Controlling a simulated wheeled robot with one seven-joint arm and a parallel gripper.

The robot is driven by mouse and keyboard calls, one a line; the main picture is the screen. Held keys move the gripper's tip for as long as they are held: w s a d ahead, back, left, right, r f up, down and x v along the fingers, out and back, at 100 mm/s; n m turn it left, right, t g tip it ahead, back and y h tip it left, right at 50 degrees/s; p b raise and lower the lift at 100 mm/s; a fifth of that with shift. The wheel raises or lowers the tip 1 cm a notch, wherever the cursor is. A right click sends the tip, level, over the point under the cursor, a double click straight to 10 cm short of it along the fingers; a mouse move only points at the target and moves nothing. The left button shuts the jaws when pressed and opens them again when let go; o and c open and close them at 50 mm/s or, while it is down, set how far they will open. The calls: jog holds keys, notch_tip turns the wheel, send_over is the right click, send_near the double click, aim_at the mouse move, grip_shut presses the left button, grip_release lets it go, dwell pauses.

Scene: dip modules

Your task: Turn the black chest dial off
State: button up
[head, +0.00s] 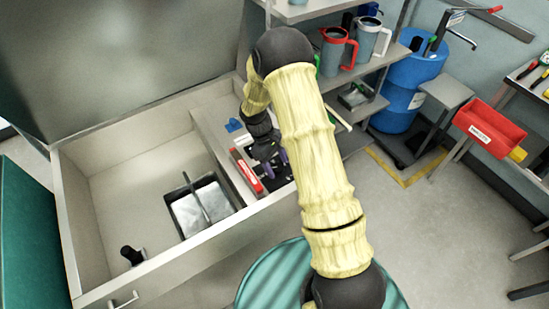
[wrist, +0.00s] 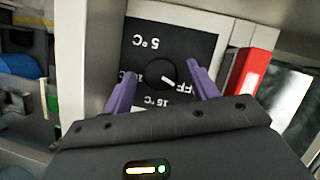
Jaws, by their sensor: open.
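The black chest dial (wrist: 160,74) is a round knob on a black panel (wrist: 185,42) with white lettering. In the head view my gripper (head: 276,163) is low over the panel inside the chest (head: 130,160), and the dial is hidden.
A red box (head: 246,174) with a white label stands close beside the panel. A blue item (head: 234,125) lies behind it. A metal tray (head: 228,203) sits in the chest to the left. The chest's raised lid (head: 110,50) stands behind. Shelves with pitchers (head: 335,52) are beyond.

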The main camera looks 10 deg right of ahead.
jog(key=b+v, duration=0.2)
jog(key=v, duration=1.5)
jog(key=shift+r, duration=0.2)
jog(key=s+d+m+t+y, duration=0.1)
jog(key=s+d+m+t, duration=0.1)
jog(key=s, duration=0.8)
jog(key=s+d+r+m+t+y, duration=0.1)
jog(key=s+m+t, duration=0.3)
jog(key=s, duration=0.5)
jog(key=shift+s+d+r+m+y, duration=0.15)
jog(key=shift+s+d+m+y, duration=0.3)
jog(key=shift+d+m, duration=0.55)
